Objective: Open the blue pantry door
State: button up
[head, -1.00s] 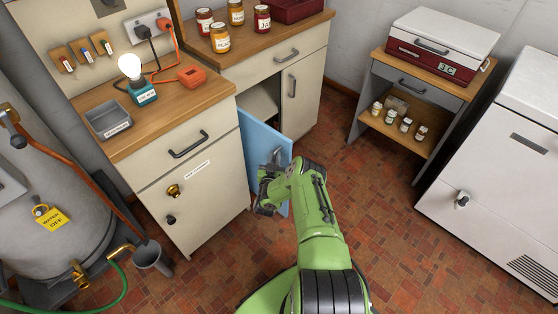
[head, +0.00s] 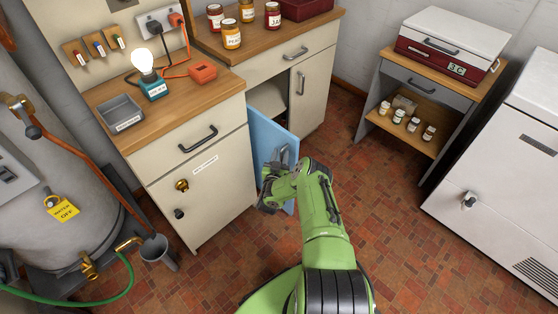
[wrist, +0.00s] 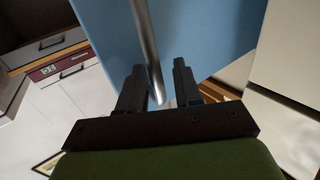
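The blue pantry door (head: 268,140) stands partly open, swung out from the cream counter, with the dark cupboard inside showing behind it. It fills the upper middle of the wrist view (wrist: 215,35). Its grey metal bar handle (wrist: 147,45) runs down between my fingers in the wrist view. My gripper (wrist: 159,72) is open, with one finger on each side of the bar and gaps visible. In the head view my gripper (head: 278,180) is at the door's front face, and my wrist partly hides the handle.
The left cabinet (head: 205,195) with knobs stands close beside the door. A grey shelf unit (head: 425,85) and a white chest (head: 500,180) stand to the right. The tiled floor (head: 390,215) between is clear.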

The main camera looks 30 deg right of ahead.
jog(key=p+v, duration=0.8)
jog(key=v, duration=0.7)
jog(key=shift+s+a, duration=0.2)
